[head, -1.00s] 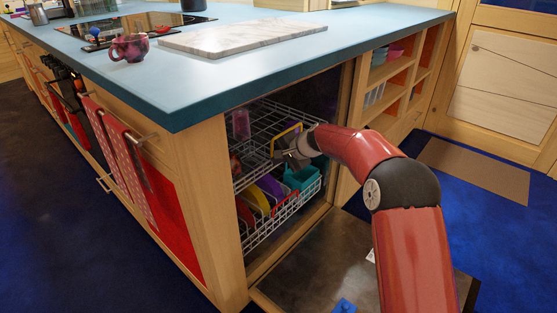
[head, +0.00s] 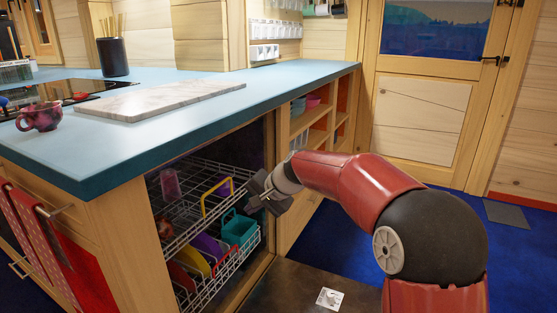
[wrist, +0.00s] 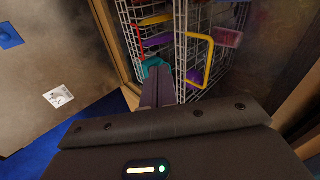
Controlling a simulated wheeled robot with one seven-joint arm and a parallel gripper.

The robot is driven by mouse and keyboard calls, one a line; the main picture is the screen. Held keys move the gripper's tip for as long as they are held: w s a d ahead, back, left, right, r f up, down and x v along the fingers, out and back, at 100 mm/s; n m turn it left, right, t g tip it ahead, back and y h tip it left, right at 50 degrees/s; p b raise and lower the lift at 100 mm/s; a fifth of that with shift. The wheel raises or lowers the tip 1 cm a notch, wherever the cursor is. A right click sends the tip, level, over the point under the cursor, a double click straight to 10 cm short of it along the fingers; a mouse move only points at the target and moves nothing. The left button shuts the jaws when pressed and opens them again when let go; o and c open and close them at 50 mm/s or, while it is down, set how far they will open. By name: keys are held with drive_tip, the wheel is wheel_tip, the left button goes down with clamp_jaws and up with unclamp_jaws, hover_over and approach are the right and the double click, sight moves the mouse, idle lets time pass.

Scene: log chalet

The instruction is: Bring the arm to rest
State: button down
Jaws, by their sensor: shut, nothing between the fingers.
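My red arm reaches from the lower right of the head view toward the open dishwasher. My gripper (head: 260,197) is at the right side of the dishwasher opening, close to the racks. In the wrist view my gripper (wrist: 165,72) points at the racks with its dark fingers together and nothing between them. The upper rack (head: 187,222) holds a yellow-framed item (head: 206,200) and a pinkish cup (head: 170,184). The lower rack (head: 213,281) holds several coloured plates and a teal container (head: 239,229). I cannot tell whether my gripper touches the rack.
The dishwasher door (head: 300,290) lies open and low beneath my arm. The blue counter (head: 200,130) overhangs the opening and bears a mug (head: 40,117) and a marble board (head: 165,98). Open shelves (head: 318,125) stand to the right. Blue floor is free toward the house door (head: 420,100).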

drive_tip(key=s+d+r+n+t+h, duration=0.1)
drive_tip(key=s+d+r+h, duration=0.1)
drive_tip(key=s+d, duration=0.7)
drive_tip(key=s+d+r+n+h, duration=0.1)
drive_tip(key=s+d+r+h, duration=0.15)
drive_tip(key=s+d, duration=0.6)
drive_tip(key=s+d+f+h, duration=0.1)
drive_tip(key=s+d+f, duration=0.1)
drive_tip(key=s+d, duration=0.3)
drive_tip(key=s+d+f+n+h, duration=0.1)
drive_tip(key=s+d, duration=0.4)
drive_tip(key=s, duration=0.6)
drive_tip(key=shift+s+d+f+t+h, duration=0.2)
drive_tip(key=shift+f+t+h, duration=0.25)
drive_tip(key=shift+f, duration=0.4)
